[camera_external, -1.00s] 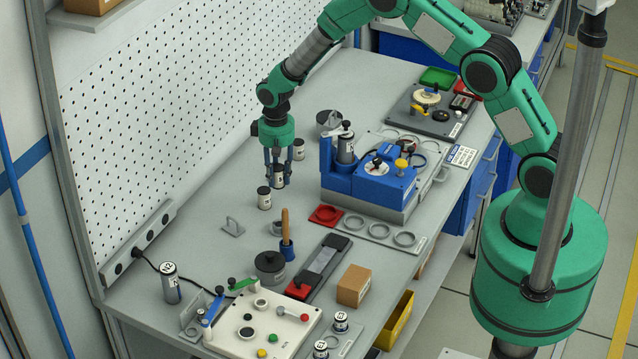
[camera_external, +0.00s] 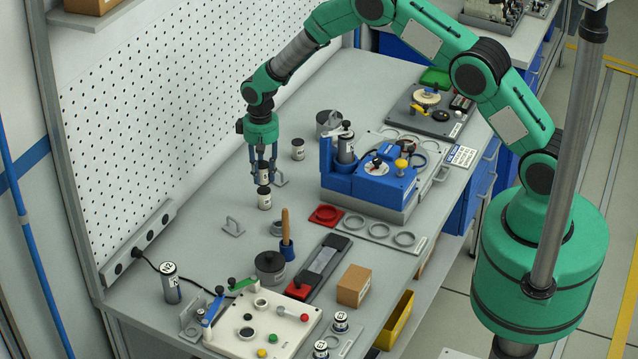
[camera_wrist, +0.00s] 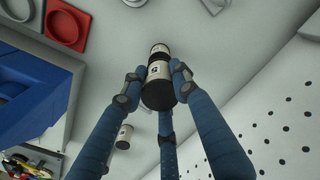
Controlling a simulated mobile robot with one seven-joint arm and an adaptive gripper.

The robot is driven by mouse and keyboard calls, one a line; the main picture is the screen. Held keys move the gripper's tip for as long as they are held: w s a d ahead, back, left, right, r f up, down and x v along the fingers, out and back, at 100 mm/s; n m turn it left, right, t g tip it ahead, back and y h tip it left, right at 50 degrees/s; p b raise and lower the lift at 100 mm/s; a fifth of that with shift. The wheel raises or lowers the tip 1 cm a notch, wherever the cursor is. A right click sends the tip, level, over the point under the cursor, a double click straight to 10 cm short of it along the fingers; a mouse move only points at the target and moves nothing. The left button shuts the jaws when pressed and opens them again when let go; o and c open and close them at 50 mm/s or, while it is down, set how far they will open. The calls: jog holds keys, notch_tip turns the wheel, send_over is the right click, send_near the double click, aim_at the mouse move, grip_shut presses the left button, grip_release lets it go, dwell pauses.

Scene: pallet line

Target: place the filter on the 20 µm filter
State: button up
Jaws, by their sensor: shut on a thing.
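My gripper (camera_external: 263,176) points straight down, its blue fingers shut on a small white and black filter (camera_wrist: 159,72). A similar small cylinder (camera_external: 264,201) stands upright on the bench directly below the held filter. In the wrist view the standing cylinder (camera_wrist: 159,49) shows just past the held filter's far end, nearly in line with it. I cannot tell whether the two touch. Another such cylinder (camera_external: 298,149) stands behind and to the right, and shows at the lower left of the wrist view (camera_wrist: 124,137). Size markings are too small to read, so I cannot tell which is 20 µm.
A blue device (camera_external: 372,180) on a grey base stands to the right. A red square holder (camera_external: 326,215) and a wooden-handled tool (camera_external: 286,235) are nearer the front. The perforated wall (camera_external: 180,110) is to the left.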

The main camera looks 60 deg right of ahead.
aim_at(263, 179)
jog(key=shift+f+p, duration=0.3)
jog(key=shift+f, duration=1.2)
jog(key=shift+f, duration=0.1)
jog(key=o, duration=1)
notch_tip(263, 179, up, 12)
jog(key=shift+r+b, duration=0.15)
jog(key=shift+b, duration=0.8)
